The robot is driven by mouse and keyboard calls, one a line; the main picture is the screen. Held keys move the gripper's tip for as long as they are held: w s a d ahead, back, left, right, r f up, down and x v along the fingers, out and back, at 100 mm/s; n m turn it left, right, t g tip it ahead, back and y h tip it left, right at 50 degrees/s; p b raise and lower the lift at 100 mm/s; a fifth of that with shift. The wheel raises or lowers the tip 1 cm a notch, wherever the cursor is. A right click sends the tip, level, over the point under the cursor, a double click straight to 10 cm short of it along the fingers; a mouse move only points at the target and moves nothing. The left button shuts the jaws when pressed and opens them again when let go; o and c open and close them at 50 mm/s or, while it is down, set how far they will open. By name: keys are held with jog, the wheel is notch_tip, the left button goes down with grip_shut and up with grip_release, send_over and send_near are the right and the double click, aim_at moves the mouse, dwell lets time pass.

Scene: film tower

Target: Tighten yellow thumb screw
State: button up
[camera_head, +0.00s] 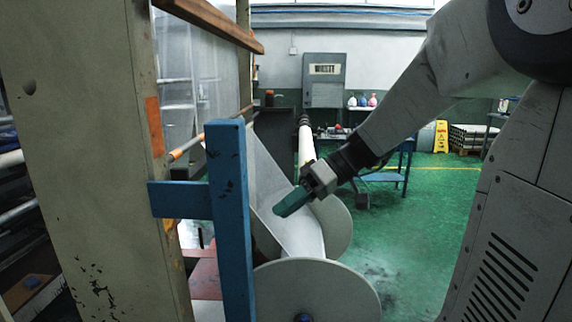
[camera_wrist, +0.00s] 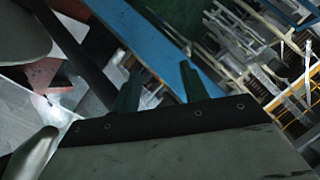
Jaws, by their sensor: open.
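I cannot make out a yellow thumb screw in either view. My gripper (camera_head: 292,203) has teal fingers and is in front of the slanted white film sheet in the head view, near the two pale round discs. In the wrist view my gripper (camera_wrist: 160,82) shows its two teal fingers apart, with nothing between them. A blue beam (camera_wrist: 135,35) runs diagonally behind the fingers there.
A blue upright post (camera_head: 233,220) with a side arm stands left of my gripper. A beige machine column (camera_head: 90,150) fills the left. A pale round disc (camera_head: 315,290) is at the front. Green floor (camera_head: 420,215) is open to the right. A blue table (camera_head: 385,178) stands farther back.

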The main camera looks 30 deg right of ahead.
jog(key=w+d+t, duration=0.1)
jog(key=w+d, duration=0.1)
jog(key=d, duration=0.1)
jog(key=w+d+t+y, duration=0.1)
jog(key=w+d+t, duration=0.1)
jog(key=d, duration=0.1)
jog(key=w+d+r+n+t+y, duration=0.1)
jog(key=w+d, duration=0.2)
jog(key=d, duration=0.1)
jog(key=shift+t, duration=0.3)
jog(key=w+d+n+t, duration=0.1)
jog(key=w+d+t, duration=0.3)
jog(key=d, duration=0.8)
jog(key=shift+t+h, duration=0.4)
jog(key=shift+t, duration=0.5)
jog(key=x, duration=0.7)
jog(key=shift+s+a, duration=0.1)
jog(key=shift+a, duration=0.3)
jog(key=c, duration=0.9)
